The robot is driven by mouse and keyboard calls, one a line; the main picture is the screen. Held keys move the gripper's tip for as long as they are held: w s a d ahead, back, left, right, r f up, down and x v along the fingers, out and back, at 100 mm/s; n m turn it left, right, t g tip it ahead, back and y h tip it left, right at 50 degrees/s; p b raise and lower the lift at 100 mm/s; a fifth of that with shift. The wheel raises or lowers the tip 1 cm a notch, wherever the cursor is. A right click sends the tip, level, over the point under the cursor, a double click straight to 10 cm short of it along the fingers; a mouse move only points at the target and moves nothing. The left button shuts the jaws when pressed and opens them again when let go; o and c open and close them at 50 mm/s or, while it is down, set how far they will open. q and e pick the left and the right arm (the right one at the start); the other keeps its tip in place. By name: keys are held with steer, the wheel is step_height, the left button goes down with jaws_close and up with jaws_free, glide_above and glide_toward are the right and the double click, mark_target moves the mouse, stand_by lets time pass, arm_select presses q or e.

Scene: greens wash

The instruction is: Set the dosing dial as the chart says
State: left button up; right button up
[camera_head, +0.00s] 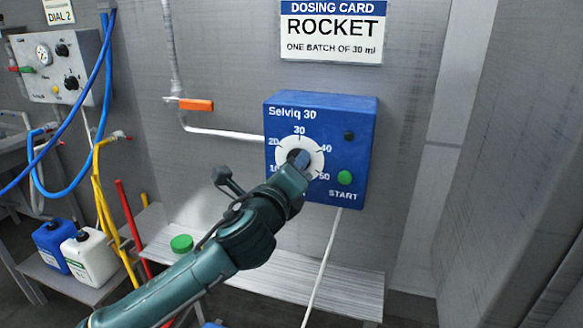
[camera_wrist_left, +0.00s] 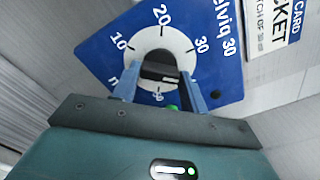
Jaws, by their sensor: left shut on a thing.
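The blue dosing box (camera_head: 350,112), marked Selviq 30, is on the wall. Its white dial plate (camera_head: 317,158) carries numbers from 10 to 50 around the rim. My left gripper (camera_head: 299,160) is at the dial and covers most of the knob in the head view. In the left wrist view the fingers are shut on the dark dial knob (camera_wrist_left: 160,68), one on each side. I cannot tell which number the knob points at. The dosing card (camera_head: 331,30) above reads ROCKET, one batch of 30 ml. My right gripper is not in view.
A green START button (camera_head: 344,178) and a dark round lamp (camera_head: 349,136) are right of the dial. An orange-handled valve (camera_head: 196,105) is left of the box. A grey panel (camera_head: 58,60), hoses and two canisters (camera_head: 88,252) stand farther left. A shelf (camera_head: 330,292) runs below.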

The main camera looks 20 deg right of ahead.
arm_select(q)
steer(key=shift+n+p, duration=0.55)
steer(key=shift+n, duration=3.35)
steer(key=o, duration=1)
steer(key=shift+a, duration=0.1)
steer(key=b+v, duration=0.1)
steer(key=v, duration=1.2)
steer(key=shift+b, duration=0.3)
